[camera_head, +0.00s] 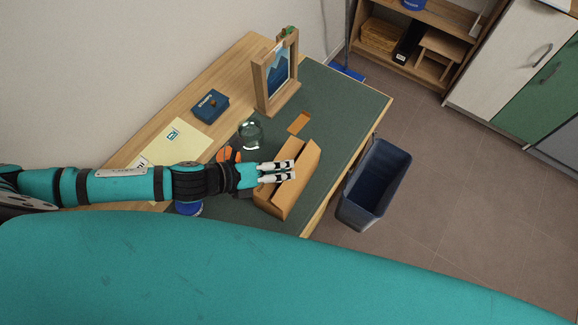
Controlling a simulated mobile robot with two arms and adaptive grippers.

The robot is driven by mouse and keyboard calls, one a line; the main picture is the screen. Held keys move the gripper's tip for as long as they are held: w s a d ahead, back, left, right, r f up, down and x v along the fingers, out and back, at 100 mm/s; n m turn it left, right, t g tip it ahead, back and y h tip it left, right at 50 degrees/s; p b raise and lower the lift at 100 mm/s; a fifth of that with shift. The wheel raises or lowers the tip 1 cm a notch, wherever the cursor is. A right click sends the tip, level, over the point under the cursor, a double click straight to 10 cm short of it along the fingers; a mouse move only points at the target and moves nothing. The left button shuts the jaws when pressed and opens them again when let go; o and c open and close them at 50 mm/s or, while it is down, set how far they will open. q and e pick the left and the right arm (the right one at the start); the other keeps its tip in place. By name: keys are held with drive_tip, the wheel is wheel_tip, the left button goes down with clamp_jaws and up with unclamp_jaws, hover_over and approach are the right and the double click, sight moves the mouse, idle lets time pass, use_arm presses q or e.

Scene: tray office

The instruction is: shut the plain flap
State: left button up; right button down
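A brown cardboard box (299,188) stands on the dark green desk mat, near the desk's front edge. A long flap along its right side stands raised and slanted. My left gripper (293,169) reaches in from the left over the box's left part, its two pale fingers pointing right. The fingers are apart with a narrow gap, and nothing shows between them. They hide part of the box top, so I cannot tell which flap is plain or whether the fingers touch one. My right gripper is not in view.
A glass jar (250,134), a small orange-brown card (299,123) and a wooden-framed picture (277,75) stand or lie beyond the box. A blue stamps box (210,106) and yellow paper (176,143) lie farther left. A dark bin (374,184) stands right of the desk.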

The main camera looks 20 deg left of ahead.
use_arm(q)
drive_tip(key=shift+x, duration=1.1)
clamp_jaws()
drive_tip(key=shift+a+f+b, duration=0.15)
drive_tip(key=shift+f+b, duration=0.2)
drive_tip(key=shift+b, duration=0.4)
drive_tip(key=shift+a+n+h+b, duration=0.1)
drive_tip(key=shift+n+h+b, duration=0.25)
drive_tip(key=shift+h, duration=0.15)
drive_tip(key=shift+r, duration=0.1)
